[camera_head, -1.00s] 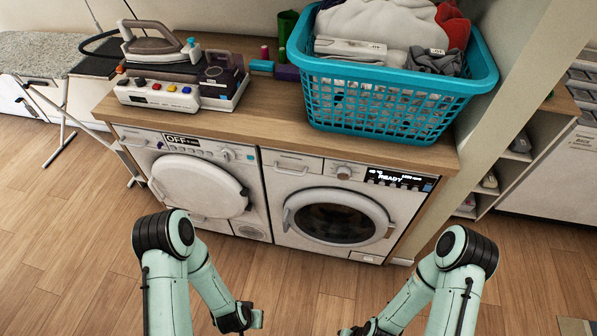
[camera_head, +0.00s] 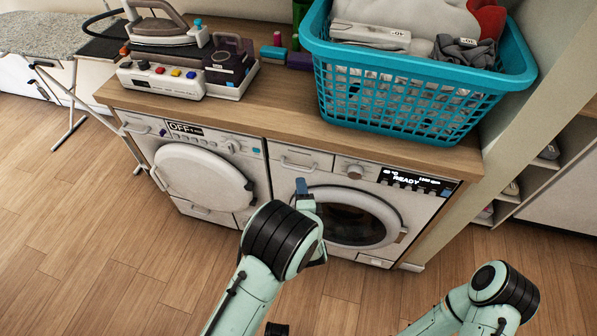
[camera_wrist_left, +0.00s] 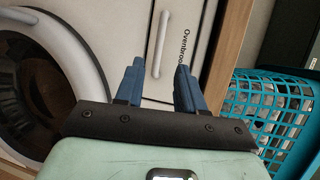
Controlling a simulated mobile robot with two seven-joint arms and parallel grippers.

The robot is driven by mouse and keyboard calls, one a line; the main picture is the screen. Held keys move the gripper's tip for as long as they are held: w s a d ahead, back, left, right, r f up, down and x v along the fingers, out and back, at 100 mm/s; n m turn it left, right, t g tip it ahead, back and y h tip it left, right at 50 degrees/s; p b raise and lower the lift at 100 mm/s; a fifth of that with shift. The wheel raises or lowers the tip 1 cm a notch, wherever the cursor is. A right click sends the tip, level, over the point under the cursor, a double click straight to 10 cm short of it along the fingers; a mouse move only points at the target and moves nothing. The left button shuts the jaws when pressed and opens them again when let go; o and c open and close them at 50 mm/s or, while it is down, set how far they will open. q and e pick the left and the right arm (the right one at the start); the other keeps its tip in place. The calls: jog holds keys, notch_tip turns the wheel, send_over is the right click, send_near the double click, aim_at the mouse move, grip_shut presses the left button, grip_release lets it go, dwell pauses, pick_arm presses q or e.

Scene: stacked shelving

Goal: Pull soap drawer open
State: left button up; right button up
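The soap drawer (camera_head: 300,160) is the white panel at the upper left of the right-hand washing machine (camera_head: 384,244), and it looks shut. Its pale bar handle (camera_head: 297,164) also shows upright in the left wrist view (camera_wrist_left: 160,46). My left gripper (camera_head: 303,188) is in front of that machine, just below the drawer in the head view. In the left wrist view its two blue fingers (camera_wrist_left: 158,84) are apart and empty, with the handle beyond the tips and lined up between them. My right arm shows at the lower right; its gripper is out of frame.
The round machine door (camera_head: 352,216) is beside my left gripper. A turquoise laundry basket (camera_head: 410,100) and an iron station (camera_head: 165,83) stand on the wooden counter (camera_head: 285,115) above. A second washer (camera_head: 195,170) is to the left. The wooden floor in front is clear.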

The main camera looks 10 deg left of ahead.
pick_arm(q)
jog(key=x, duration=0.8)
jog(key=shift+w, duration=0.3)
jog(key=shift+a+f, duration=0.1)
jog(key=shift+f, duration=0.05)
grip_shut()
